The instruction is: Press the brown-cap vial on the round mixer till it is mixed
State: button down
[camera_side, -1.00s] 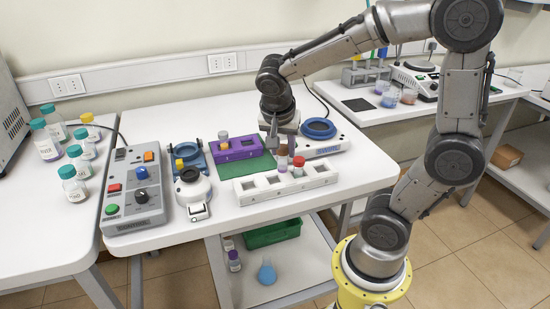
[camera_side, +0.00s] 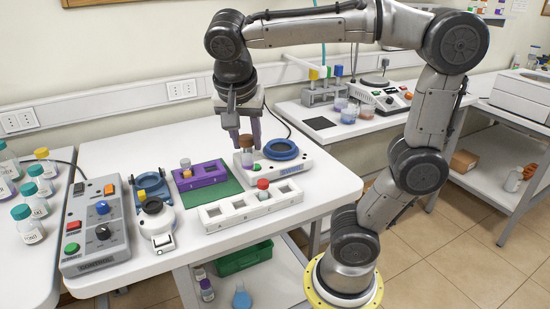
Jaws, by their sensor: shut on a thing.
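My gripper (camera_side: 243,140) points down and is shut on the brown-cap vial (camera_side: 247,158). The vial is upright, with its cap between the fingers, at the left part of the white machine (camera_side: 298,164) with a blue ring (camera_side: 282,149) on top. The vial is left of the ring. I cannot tell whether its base touches the machine. A white device with a round dark top (camera_side: 153,206) stands farther left.
A white rack (camera_side: 225,217) in front holds a red-cap vial (camera_side: 263,190). A control box (camera_side: 97,231) and a blue holder (camera_side: 150,183) stand left. The table's front right is clear.

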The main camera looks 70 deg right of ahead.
jog(key=w+a, duration=0.2)
jog(key=w, duration=0.8)
jog(key=w+a, duration=0.2)
jog(key=w, duration=0.8)
jog(key=shift+w+a+f, duration=0.2)
jog(key=shift+w+f, duration=0.35)
jog(key=shift+f, duration=1.4)
jog(key=shift+w+a+f, duration=0.2)
jog(key=shift+w+f, duration=0.35)
jog(key=shift+f, duration=1.45)
jog(key=shift+w+a+f, duration=0.2)
jog(key=shift+w+f, duration=0.35)
jog(key=shift+f, duration=1.4)
jog(key=shift+f, duration=0.55)
